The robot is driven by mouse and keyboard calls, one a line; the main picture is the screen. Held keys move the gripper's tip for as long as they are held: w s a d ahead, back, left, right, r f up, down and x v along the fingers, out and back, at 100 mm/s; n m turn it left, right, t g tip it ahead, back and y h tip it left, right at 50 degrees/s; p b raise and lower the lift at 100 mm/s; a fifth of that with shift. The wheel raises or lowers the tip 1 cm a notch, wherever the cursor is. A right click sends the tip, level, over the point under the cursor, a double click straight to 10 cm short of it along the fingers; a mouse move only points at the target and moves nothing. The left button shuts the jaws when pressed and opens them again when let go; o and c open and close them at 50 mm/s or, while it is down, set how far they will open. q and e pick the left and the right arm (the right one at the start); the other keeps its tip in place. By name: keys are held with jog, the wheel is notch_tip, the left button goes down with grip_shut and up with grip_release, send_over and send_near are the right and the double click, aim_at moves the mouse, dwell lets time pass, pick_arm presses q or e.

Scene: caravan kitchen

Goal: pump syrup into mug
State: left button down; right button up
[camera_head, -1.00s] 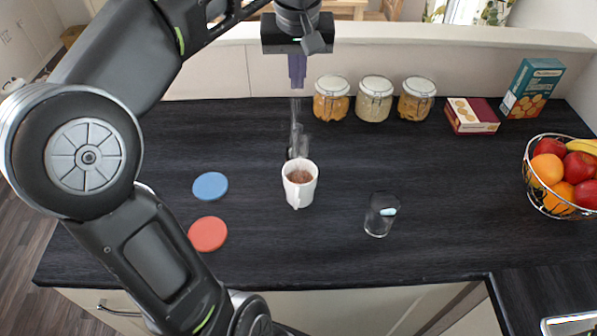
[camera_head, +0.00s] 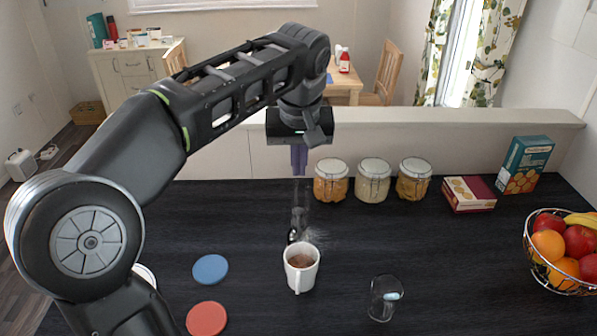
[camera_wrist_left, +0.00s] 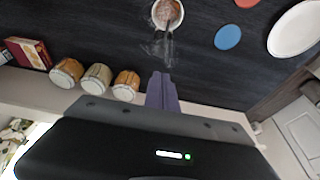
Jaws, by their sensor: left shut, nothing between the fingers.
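A white mug (camera_head: 301,274) with brown contents stands upright on the dark worktop, its handle towards me. It also shows at the top of the left wrist view (camera_wrist_left: 181,16). A clear, hard-to-see syrup dispenser (camera_head: 299,219) stands just behind the mug, its outline faint. It also shows faintly in the left wrist view (camera_wrist_left: 160,47). My left gripper (camera_head: 299,172) points down above the dispenser, its purple fingers (camera_wrist_left: 162,92) shut and empty. I cannot tell whether the fingertips touch the dispenser's top. My right gripper is out of view.
Several lidded jars (camera_head: 373,181) stand along the back wall, with a red box (camera_head: 469,194) and a teal box (camera_head: 525,165) to their right. A wire fruit basket (camera_head: 560,281) is at far right. A clear glass (camera_head: 383,300) and blue (camera_head: 210,269) and red (camera_head: 206,318) discs flank the mug.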

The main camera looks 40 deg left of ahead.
pick_arm(q)
jog(key=b, duration=0.4)
send_over(298, 212)
jog(key=f, duration=0.5)
jog(key=shift+s+d+f, duration=0.25)
jog(key=shift+s+d, duration=0.1)
jog(key=shift+s, duration=0.05)
jog(key=x, duration=0.2)
jog(key=p+x, duration=0.1)
jog(key=x, duration=0.1)
jog(key=shift+s+f, duration=0.15)
jog(key=shift+f, duration=0.35)
jog(key=shift+d+f, duration=0.1)
jog(key=shift+f, duration=0.55)
notch_tip(298, 212, down, 2)
jog(key=shift+f+b, duration=0.15)
jog(key=shift+b, duration=0.7)
